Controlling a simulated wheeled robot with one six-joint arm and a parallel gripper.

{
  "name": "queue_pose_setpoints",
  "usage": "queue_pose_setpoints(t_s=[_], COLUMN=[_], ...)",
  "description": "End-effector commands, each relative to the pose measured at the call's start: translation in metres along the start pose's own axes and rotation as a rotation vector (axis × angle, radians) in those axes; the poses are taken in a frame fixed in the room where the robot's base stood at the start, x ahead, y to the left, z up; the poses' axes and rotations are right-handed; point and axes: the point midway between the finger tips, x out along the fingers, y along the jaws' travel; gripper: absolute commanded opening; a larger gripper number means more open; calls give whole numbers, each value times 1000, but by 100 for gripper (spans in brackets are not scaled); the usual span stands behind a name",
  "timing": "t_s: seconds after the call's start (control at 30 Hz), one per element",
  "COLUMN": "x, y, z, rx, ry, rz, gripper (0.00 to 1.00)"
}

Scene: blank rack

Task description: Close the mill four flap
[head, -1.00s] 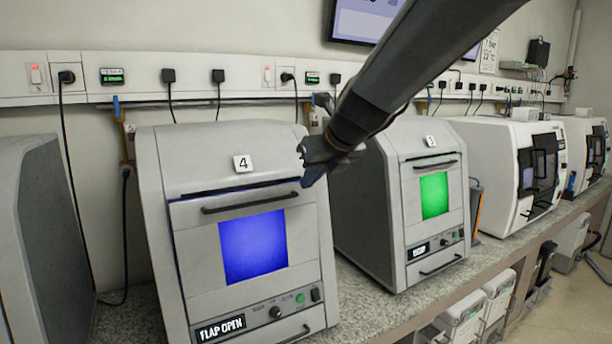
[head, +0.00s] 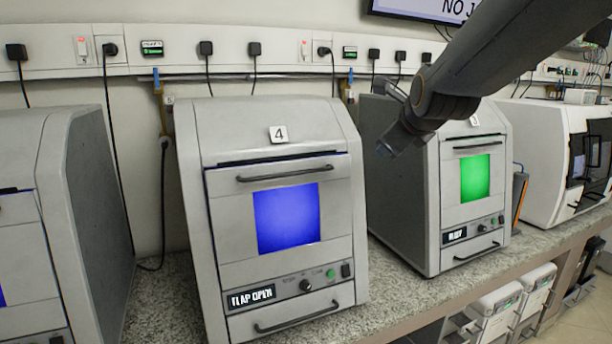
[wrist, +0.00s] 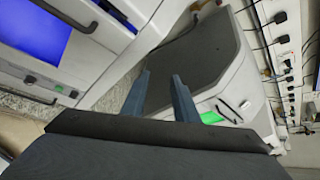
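Mill four (head: 190,190) is a grey box machine left of centre in the head view, with a "4" label and a display (head: 251,298) reading "FLAP OPEN". Its flap (head: 335,200) has a dark bar handle (head: 292,172) and a lit blue window (head: 287,218). A dark slit shows above the flap's top edge. The blue window also shows at upper left in the wrist view (wrist: 35,35). My gripper (head: 383,150) hangs right of mill four, in front of the neighbouring mill, apart from the handle. In the wrist view its two fingers (wrist: 161,80) are apart with nothing between them.
A similar mill (head: 425,180) with a green window stands to the right, partly behind my arm. Another grey machine (head: 95,210) stands at left. A white machine (head: 545,150) is farther right. The granite counter (head: 160,300) has narrow gaps between machines.

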Motion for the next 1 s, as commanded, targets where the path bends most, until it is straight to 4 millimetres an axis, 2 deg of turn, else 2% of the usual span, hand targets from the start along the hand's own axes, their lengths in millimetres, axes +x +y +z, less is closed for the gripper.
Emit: queue_pose_setpoints(t_s=[0.03, 0.17, 0.27, 0.3, 0.37, 0.5, 0.63, 0.8, 1.0], x=[12, 26, 29, 28, 22, -1, -25, -39, -28], y=[3, 16, 41, 54, 78, 132, 167, 184, 190], z=[-7, -4, 4, 8, 14, 24, 28, 32, 50], rx=[-99, -363, -549, -618, -709, -855, -915, -935, -935], ry=[-33, -171, -308, -371, -471, -702, -861, -949, -955], rz=[-39, -129, -172, -183, -196, -209, -213, -215, -213], gripper=[27, 27, 27, 27, 27, 27, 27, 27, 27])
